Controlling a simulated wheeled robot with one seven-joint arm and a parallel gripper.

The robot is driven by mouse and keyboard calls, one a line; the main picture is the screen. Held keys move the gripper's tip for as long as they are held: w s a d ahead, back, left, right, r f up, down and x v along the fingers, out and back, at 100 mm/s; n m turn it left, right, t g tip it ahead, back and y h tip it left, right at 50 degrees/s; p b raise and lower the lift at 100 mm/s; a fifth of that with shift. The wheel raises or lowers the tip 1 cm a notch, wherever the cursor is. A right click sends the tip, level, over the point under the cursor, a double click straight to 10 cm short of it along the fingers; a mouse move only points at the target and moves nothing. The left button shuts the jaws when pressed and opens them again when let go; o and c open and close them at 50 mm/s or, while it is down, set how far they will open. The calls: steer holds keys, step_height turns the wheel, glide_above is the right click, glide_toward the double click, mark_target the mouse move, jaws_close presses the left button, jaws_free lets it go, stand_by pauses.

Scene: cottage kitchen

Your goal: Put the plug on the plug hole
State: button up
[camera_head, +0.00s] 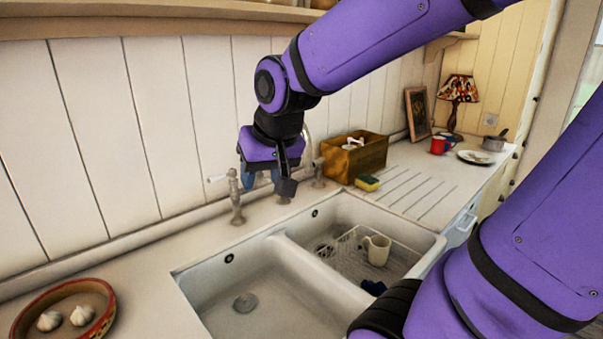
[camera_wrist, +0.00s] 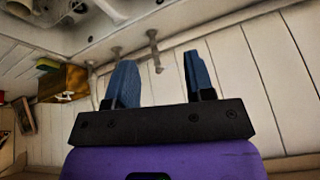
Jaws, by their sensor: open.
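The double white sink (camera_head: 290,240) lies below my gripper in the head view. A round grey piece (camera_head: 245,302) sits on the floor of the left basin; I cannot tell whether it is the plug or a bare plug hole. A dark round drain (camera_head: 325,250) shows in the right basin. My gripper (camera_head: 262,178) is above the back edge of the sink, by the taps, well above both basins. Its blue fingers are apart with nothing between them, as the wrist view also shows (camera_wrist: 158,62).
Taps (camera_head: 235,197) stand behind the sink. The right basin holds a wire rack, a cream mug (camera_head: 377,250) and a dark blue item (camera_head: 373,287). A wooden box (camera_head: 352,155) and sponge (camera_head: 367,183) are right of the taps. A garlic bowl (camera_head: 65,312) is front left.

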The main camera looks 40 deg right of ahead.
steer(key=s+r+n, duration=0.3)
steer(key=s+r, duration=0.1)
steer(key=s, duration=0.6)
steer(key=shift+s+a, duration=0.25)
steer(key=shift+s, duration=0.05)
